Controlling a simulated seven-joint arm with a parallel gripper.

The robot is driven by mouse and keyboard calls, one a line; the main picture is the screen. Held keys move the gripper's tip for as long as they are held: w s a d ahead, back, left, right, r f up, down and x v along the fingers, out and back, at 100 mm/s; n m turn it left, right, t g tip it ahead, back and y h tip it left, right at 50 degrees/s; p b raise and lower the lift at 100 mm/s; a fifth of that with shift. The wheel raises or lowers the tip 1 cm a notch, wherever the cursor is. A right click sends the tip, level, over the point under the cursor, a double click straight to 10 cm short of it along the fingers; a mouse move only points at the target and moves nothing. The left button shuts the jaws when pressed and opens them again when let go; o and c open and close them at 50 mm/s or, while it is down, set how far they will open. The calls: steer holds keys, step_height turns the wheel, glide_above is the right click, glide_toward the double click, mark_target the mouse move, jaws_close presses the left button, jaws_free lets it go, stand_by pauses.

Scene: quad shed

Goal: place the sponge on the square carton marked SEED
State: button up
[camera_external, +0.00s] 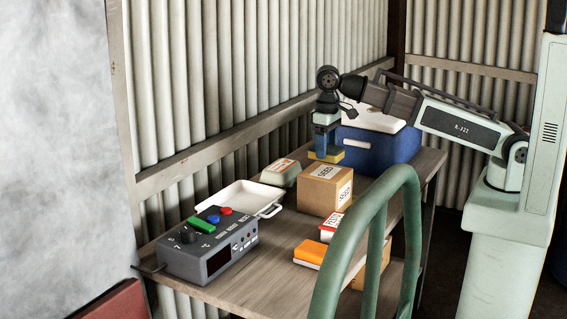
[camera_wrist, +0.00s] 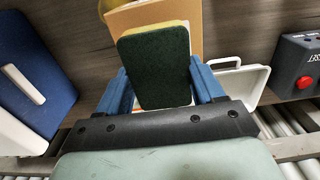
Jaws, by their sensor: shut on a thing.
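The sponge shows as a yellow slab (camera_external: 328,156) under my gripper (camera_external: 326,145) in the external view. In the wrist view its dark green face (camera_wrist: 154,68) with yellow edges fills the space between my gripper's blue fingers (camera_wrist: 160,85). My gripper is shut on the sponge and holds it up. The square tan carton (camera_external: 322,197) stands on the table, with white labels on its top and side that look like SEED. In the wrist view a tan carton face (camera_wrist: 150,14) lies beyond the sponge, partly hidden by it. The exact gap between sponge and carton cannot be told.
A blue cooler (camera_external: 372,146) with a white lid stands behind the carton. An egg-box-like container (camera_external: 279,173), a white tray (camera_external: 238,193) and a grey control box (camera_external: 208,257) are to the left. Orange-topped packets (camera_external: 311,251) lie in front. A green rail (camera_external: 331,275) blocks the near side.

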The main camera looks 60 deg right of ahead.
steer(key=shift+f, duration=2.05)
steer(key=shift+f, duration=0.1)
steer(key=o, duration=1)
step_height(320, 180, up, 12)
steer(key=shift+r, duration=0.1)
